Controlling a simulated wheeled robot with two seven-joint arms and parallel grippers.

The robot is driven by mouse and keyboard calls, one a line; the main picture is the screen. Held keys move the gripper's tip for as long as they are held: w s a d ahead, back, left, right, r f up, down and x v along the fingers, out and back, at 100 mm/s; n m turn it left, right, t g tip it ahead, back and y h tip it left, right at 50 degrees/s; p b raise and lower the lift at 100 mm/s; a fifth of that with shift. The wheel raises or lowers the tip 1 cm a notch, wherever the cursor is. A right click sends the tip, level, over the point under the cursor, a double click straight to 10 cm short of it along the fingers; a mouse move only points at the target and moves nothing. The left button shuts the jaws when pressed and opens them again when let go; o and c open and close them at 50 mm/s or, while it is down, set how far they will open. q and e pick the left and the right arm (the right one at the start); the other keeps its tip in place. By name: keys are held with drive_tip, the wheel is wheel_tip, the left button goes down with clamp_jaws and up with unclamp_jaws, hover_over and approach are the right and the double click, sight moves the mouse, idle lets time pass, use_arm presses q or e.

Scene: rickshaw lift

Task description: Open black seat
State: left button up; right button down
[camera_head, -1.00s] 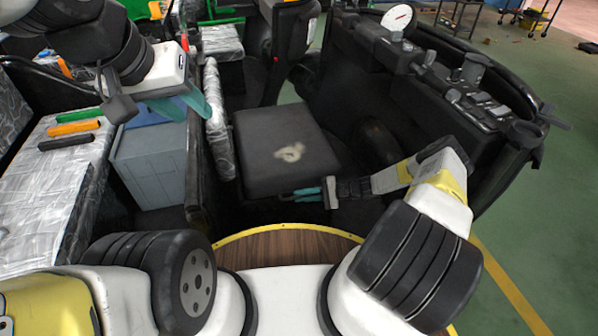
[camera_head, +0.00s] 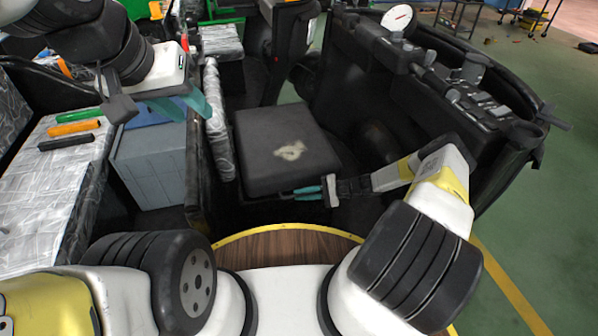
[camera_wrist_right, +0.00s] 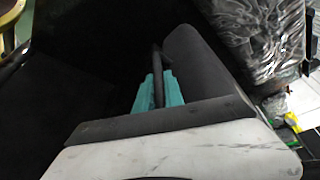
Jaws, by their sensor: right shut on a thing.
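The black seat (camera_head: 285,150) is a square dark cushion with a pale worn patch on top, in the middle of the head view. It lies about flat. My right gripper (camera_head: 305,193) reaches in from the right to the seat's front edge. In the right wrist view its teal fingers (camera_wrist_right: 158,90) are closed around a thin dark bar at the seat's edge (camera_wrist_right: 195,65).
Left of the seat stands a plastic-wrapped panel (camera_head: 216,120). A grey-blue bin (camera_head: 150,165) and a wrapped surface with green, orange and black handles (camera_head: 75,128) lie further left. The dark dashboard (camera_head: 440,90) is at the right. Green floor (camera_head: 545,215) is clear beyond it.

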drive_tip(key=w+r, duration=0.1)
drive_tip(key=r, duration=0.4)
drive_tip(key=w+r+m, duration=0.1)
drive_tip(key=r, duration=0.5)
drive_tip(key=w+r+m+g, duration=0.1)
drive_tip(key=r, duration=0.4)
drive_tip(key=shift+w+a+r+h, duration=0.3)
drive_tip(key=shift+h, duration=0.1)
drive_tip(key=w+r, duration=0.4)
drive_tip(key=r, duration=0.3)
drive_tip(key=w+a+r+m, duration=0.1)
drive_tip(key=w+r, duration=0.3)
drive_tip(key=r, duration=0.3)
drive_tip(key=shift+a+g, duration=0.3)
drive_tip(key=c, duration=1.7)
unclamp_jaws()
